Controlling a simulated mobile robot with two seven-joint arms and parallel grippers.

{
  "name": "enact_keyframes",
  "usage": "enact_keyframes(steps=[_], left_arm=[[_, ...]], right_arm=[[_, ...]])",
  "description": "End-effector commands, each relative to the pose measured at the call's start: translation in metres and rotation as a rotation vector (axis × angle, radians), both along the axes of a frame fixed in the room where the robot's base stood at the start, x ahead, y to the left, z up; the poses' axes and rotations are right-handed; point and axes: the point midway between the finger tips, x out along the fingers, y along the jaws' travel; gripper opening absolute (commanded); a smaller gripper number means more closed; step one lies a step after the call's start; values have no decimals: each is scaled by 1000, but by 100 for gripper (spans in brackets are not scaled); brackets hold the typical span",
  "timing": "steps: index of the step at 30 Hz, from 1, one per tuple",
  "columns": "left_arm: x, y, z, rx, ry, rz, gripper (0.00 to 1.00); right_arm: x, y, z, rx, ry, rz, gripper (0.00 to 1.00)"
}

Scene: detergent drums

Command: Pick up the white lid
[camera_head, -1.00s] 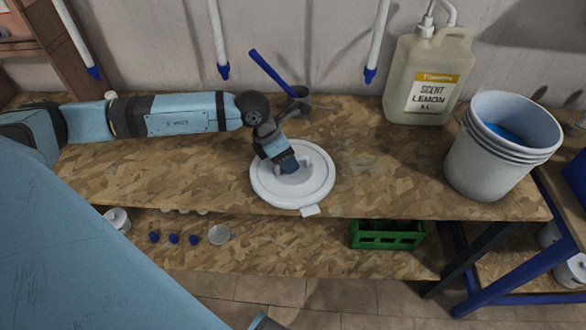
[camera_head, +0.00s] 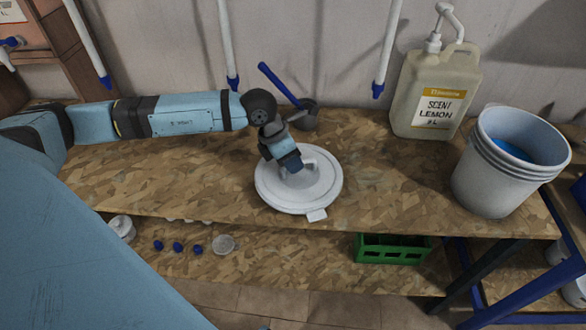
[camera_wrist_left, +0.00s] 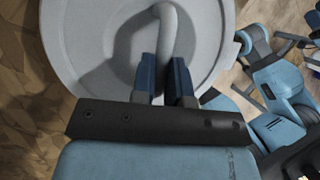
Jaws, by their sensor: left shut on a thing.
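The white lid (camera_head: 318,190) is a round disc with a raised handle and a small tab at its front edge. It lies over the wooden bench near the front edge; I cannot tell whether it touches the bench. My left gripper (camera_head: 295,168) reaches down onto the lid's handle and is shut on it. In the left wrist view the lid (camera_wrist_left: 85,55) fills the upper middle, and the two blue fingers (camera_wrist_left: 165,85) close on the curved handle (camera_wrist_left: 172,25). My right gripper is not in view.
A lemon scent jug (camera_head: 435,95) and a white bucket (camera_head: 495,180) stand to the right. A green crate (camera_head: 393,250) and blue caps (camera_head: 177,247) are on the shelf below. The bench between lid and bucket is clear.

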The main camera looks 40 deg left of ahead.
Motion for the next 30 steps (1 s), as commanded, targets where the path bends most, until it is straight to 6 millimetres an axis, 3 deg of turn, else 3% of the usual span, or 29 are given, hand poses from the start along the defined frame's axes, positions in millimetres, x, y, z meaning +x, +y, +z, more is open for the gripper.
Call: enact_keyframes(steps=[9,15,21,30], left_arm=[[1,0,93,0,-7,-1,0],[1,0,139,0,-4,0,0],[0,0,161,0,-1,1,0],[0,0,166,1,0,0,0]], right_arm=[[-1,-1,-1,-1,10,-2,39],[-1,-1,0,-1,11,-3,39],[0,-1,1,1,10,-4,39],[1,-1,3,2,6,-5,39]])
